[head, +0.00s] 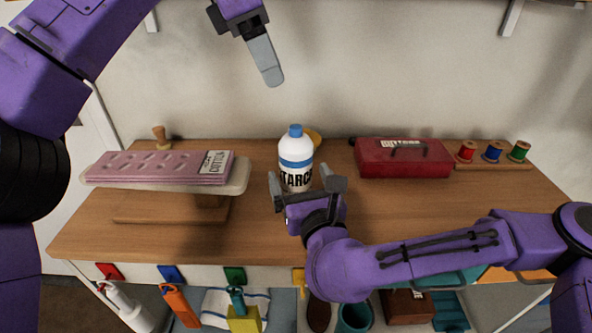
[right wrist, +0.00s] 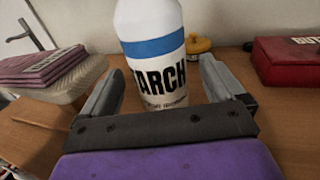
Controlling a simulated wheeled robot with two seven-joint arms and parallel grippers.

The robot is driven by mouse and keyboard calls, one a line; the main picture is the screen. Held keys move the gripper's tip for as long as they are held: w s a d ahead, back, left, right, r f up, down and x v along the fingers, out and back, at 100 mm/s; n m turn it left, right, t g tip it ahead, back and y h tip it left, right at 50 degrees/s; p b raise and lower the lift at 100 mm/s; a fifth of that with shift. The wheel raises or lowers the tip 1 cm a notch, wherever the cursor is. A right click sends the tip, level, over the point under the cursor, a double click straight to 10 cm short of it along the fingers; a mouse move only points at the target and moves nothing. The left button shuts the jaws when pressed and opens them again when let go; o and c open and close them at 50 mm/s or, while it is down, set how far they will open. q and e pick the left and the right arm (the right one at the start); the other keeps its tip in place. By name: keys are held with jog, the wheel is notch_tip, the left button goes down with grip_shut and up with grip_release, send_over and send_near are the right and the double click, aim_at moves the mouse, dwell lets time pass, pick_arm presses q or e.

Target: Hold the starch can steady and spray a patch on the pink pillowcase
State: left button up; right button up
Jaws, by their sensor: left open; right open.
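The starch can (head: 296,152) is white with a blue cap and blue band and stands upright on the wooden table. My right gripper (head: 308,184) is open at its near side; in the right wrist view the can (right wrist: 155,65) stands between or just beyond the open fingers (right wrist: 168,88). I cannot tell whether they touch it. The pink pillowcase (head: 160,166) lies folded on a small padded board (head: 236,180) at the left, with a label on it; it also shows in the right wrist view (right wrist: 45,68). My left gripper (head: 264,60) is open and empty, high above the table's back.
A red box (head: 404,158) and a rack of thread spools (head: 492,154) stand at the right. A yellow object (head: 314,136) sits behind the can, and a wooden stamp-like piece (head: 160,136) behind the board. Table (head: 260,225) room is clear between board and can.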

jog(key=x, duration=0.4)
jog(key=shift+w+a, duration=0.2)
jog(key=shift+w, duration=0.15)
jog(key=c, duration=1)
pick_arm(q)
jog(key=shift+c, duration=0.6)
pick_arm(e)
jog(key=c, duration=0.4)
pick_arm(q)
grip_shut()
